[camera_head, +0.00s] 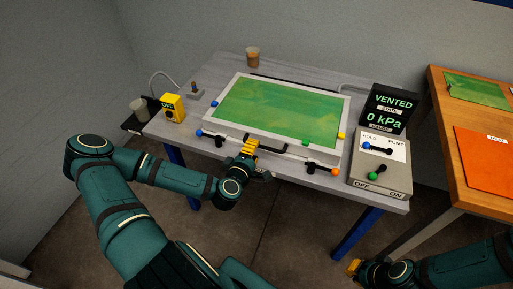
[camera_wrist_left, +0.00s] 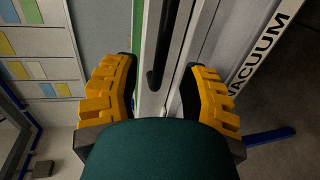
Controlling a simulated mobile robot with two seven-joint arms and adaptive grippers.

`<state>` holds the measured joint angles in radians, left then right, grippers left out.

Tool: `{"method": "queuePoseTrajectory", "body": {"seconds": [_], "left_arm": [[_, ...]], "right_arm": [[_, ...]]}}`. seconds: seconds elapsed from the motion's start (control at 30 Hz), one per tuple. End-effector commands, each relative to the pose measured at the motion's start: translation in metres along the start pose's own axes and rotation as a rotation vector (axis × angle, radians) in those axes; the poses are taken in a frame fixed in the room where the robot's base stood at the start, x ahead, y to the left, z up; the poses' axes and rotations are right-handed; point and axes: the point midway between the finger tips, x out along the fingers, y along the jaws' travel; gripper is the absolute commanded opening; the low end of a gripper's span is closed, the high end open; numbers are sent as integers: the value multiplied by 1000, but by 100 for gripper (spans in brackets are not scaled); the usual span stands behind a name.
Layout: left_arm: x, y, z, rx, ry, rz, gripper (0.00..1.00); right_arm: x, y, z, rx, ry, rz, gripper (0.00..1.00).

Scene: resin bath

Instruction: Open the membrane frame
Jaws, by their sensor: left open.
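The membrane frame (camera_head: 222,128) is a pale frame around a green sheet (camera_head: 275,112), lying flat on the grey table. A black handle bar (camera_head: 272,149) runs along its front edge. My left gripper (camera_head: 247,150) is at the left part of this bar. In the left wrist view, its yellow fingers (camera_wrist_left: 160,66) are apart, with the bar (camera_wrist_left: 158,50) between them; I see no clear contact. My right gripper (camera_head: 354,267) shows only partly at the bottom.
A control box (camera_head: 382,168) with blue and green levers stands right of the frame, below a display (camera_head: 390,108) reading VENTED, 0 kPa. A wooden table (camera_head: 440,105) is at the right.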

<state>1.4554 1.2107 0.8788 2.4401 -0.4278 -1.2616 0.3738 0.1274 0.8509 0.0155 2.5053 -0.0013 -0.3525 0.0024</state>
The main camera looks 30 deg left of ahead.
Motion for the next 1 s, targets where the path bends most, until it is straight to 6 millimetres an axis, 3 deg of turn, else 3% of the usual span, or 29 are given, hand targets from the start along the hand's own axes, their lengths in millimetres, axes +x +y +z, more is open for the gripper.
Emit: {"method": "queuePoseTrajectory", "body": {"seconds": [0.1,0.3,0.67,0.7,0.8,1.0], "left_arm": [[19,-1,0,0,0,1,43],[36,-1,0,-1,0,0,43],[39,0,0,-1,0,-1,43],[39,0,0,-1,0,-1,29],[39,0,0,-1,0,-1,0],[39,0,0,0,0,-2,0]], "right_arm": [[3,1,0,0,2,0,0],[5,2,-1,0,3,0,0],[5,2,-1,0,3,0,0],[5,2,-1,0,3,0,0],[5,2,-1,0,3,0,0],[5,2,-1,0,3,0,0]]}}
